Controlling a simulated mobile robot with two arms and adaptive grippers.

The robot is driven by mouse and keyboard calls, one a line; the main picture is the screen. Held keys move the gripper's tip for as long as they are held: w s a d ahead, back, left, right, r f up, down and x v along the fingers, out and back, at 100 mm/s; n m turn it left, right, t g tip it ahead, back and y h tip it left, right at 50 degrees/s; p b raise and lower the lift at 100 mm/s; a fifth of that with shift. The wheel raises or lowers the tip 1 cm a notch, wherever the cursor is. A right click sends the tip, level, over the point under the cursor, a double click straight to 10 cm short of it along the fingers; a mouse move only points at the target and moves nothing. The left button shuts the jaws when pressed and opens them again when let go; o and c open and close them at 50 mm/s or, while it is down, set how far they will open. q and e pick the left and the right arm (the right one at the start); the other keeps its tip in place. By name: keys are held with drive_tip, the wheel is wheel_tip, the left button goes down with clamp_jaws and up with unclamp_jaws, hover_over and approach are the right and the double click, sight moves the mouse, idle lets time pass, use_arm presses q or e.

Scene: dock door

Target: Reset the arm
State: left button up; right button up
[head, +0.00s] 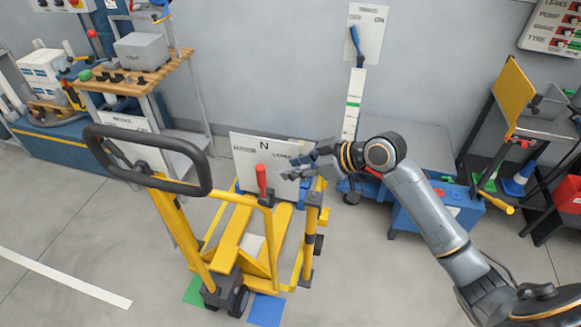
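My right gripper (291,168) reaches in from the right, in front of a white panel (245,150) marked with an N. Its dark fingers look spread apart, with nothing visible between them. A red-handled lever (261,180) stands upright on the yellow pallet truck (228,245), a short way left of the fingertips and apart from them in the picture. A blue lever (355,40) stands on a white wall plate (368,28), tilted a little to the left. My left gripper is not in view.
The truck's black loop handle (97,150) rises at the left. A wooden-topped stand (150,80) with a grey box is behind it. A blue bench (60,148) is at the far left. A cart with a yellow board (512,92) stands at the right. The front left floor is clear.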

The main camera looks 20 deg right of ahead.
idle(0.3)
drive_tip(key=s+a+f+m+g+h, duration=0.2)
drive_tip(key=s+a+f+m+h, duration=0.1)
drive_tip(key=s+f, duration=1)
drive_tip(key=s+d+f+m+g+h, duration=0.1)
drive_tip(key=s+d+m+h, duration=0.1)
drive_tip(key=s, duration=0.6)
drive_tip(key=s+d+f+m+g+h, duration=0.1)
drive_tip(key=s+d+m+h, duration=0.15)
drive_tip(key=s, duration=0.55)
wheel_tip(320, 180, down, 28)
drive_tip(key=s+f+g, duration=0.1)
drive_tip(key=s+g, duration=0.1)
drive_tip(key=s, duration=0.1)
drive_tip(key=s+d+f, duration=0.3)
drive_tip(key=s+f, duration=1)
drive_tip(key=s, duration=0.2)
drive_tip(key=shift+s+f+n+g, duration=0.2)
drive_tip(key=shift+f+n+g, duration=0.1)
drive_tip(key=shift+n+g, duration=0.15)
